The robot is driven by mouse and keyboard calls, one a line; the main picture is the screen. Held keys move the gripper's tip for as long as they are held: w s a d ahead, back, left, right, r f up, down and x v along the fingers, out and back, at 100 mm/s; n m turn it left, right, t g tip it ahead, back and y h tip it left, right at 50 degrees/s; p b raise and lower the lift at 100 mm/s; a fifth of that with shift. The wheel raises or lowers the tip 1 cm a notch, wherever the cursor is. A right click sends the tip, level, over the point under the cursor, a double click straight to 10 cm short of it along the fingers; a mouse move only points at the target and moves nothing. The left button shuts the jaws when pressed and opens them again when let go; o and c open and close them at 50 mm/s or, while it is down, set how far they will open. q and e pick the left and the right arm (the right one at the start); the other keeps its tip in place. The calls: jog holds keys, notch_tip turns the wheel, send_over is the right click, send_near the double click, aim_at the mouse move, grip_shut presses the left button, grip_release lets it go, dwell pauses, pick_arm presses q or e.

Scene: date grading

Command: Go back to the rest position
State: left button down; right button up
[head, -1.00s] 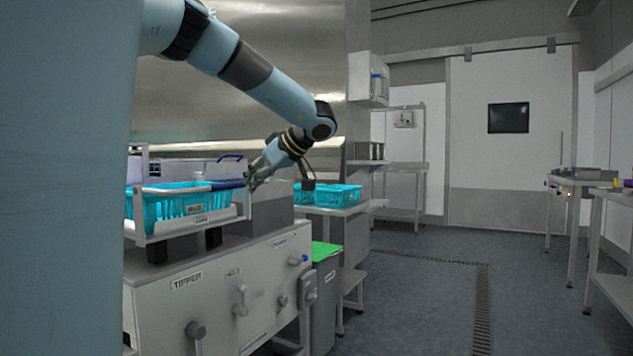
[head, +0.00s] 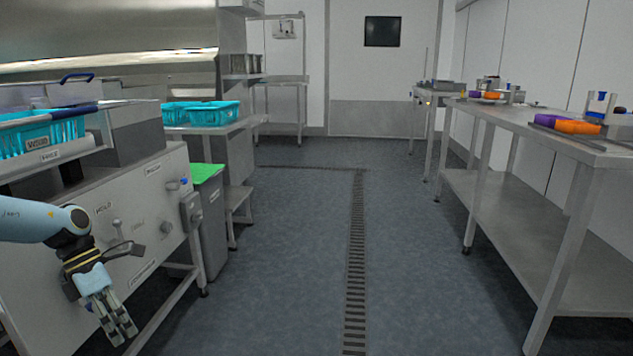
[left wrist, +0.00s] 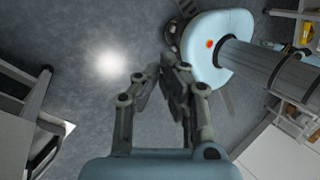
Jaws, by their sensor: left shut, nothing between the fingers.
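My left gripper (head: 122,331) hangs low at the left of the head view, in front of the tipper machine's front panel (head: 140,225), pointing down. Its fingers are shut with nothing between them. In the left wrist view the fingers (left wrist: 160,80) close together over the grey floor, with my own base and column at the upper right. My right gripper is out of both current views.
A turquoise crate (head: 40,139) sits on the tipper at left. More turquoise crates (head: 213,113) stand on a steel table behind. A green-topped bin (head: 207,172) stands beside the machine. A steel table (head: 560,140) runs along the right. The middle floor (head: 290,240) is clear.

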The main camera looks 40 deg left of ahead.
pick_arm(q)
jog(key=s+d+f+n+t+y+p, duration=0.1)
jog(key=s+d+f+n+t+y, duration=0.15)
jog(key=d+f+n+t, duration=1.1)
jog(key=s+d+f+n+g+y, duration=0.4)
jog(key=s+d+f+n+g, duration=0.7)
jog(key=d+f+n, duration=0.55)
jog(key=s+a+n+g, duration=0.1)
jog(key=s+n+g, duration=0.2)
jog(key=s+n, duration=0.4)
jog(key=s+f, duration=0.1)
jog(key=s, duration=0.2)
jog(key=shift+a+p, duration=0.3)
jog(key=shift+a, duration=0.1)
